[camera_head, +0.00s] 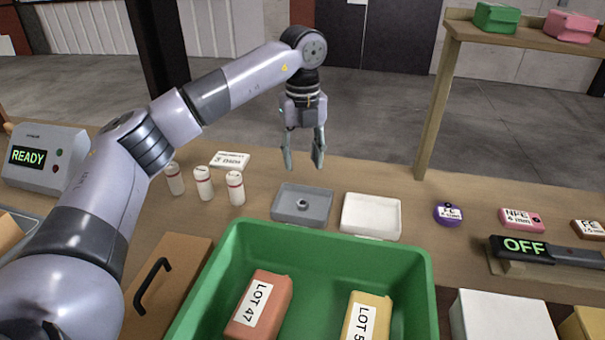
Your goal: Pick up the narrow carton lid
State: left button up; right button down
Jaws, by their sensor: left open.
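No item is clearly marked as the narrow carton lid, and I cannot tell which one it is. A grey shallow rectangular piece (290,213) with a small round part in its middle lies on the table. A white shallow rectangular piece (371,214) lies just right of it. A small flat white labelled piece (230,160) lies further left, behind the white bottles. My left gripper (303,160) is open and empty, pointing down, above the table's far part, behind the grey piece and apart from it. My right gripper is not in view.
A green bin (352,258) holding a LOT 47 pack (264,298) and a yellow pack (368,312) stands in front. Several white bottles (204,184) stand left. A black OFF device (540,251) and white box (505,318) are right. A wooden shelf (520,36) rises behind.

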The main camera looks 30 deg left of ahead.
aim_at(153, 301)
jog(key=k, duration=2)
